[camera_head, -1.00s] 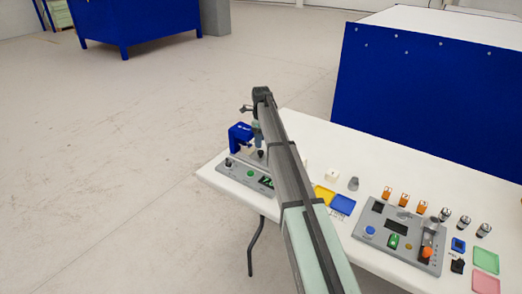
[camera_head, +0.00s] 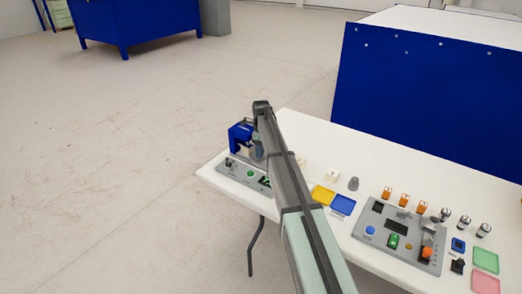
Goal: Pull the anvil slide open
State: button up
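The blue C-shaped press (camera_head: 238,136) stands on a grey base with a control panel (camera_head: 240,172) at the table's left end. The panel has a black knob and green buttons. The anvil slide cannot be made out clearly; the area under and right of the press head is small and partly covered by my arm. My arm reaches over the table, and its wrist end is close against the right side of the press. My gripper's fingers are hidden or too small to tell, so I cannot say if they touch anything.
Right of my arm lie a yellow tray (camera_head: 323,195), a blue tray (camera_head: 342,204) and a grey cylinder (camera_head: 353,184). A second grey panel (camera_head: 398,235), orange and metal pieces, and green (camera_head: 486,260) and pink trays (camera_head: 484,281) fill the right side of the white table (camera_head: 300,125).

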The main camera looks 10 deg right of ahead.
grip_shut()
dwell(0.3)
jog(key=s+d, duration=0.6)
jog(key=shift+s+d, duration=0.4)
jog(key=shift+o, duration=1.5)
grip_release()
jog(key=shift+r, duration=0.15)
notch_tip(320, 180, up, 14)
jog(key=shift+f, duration=0.2)
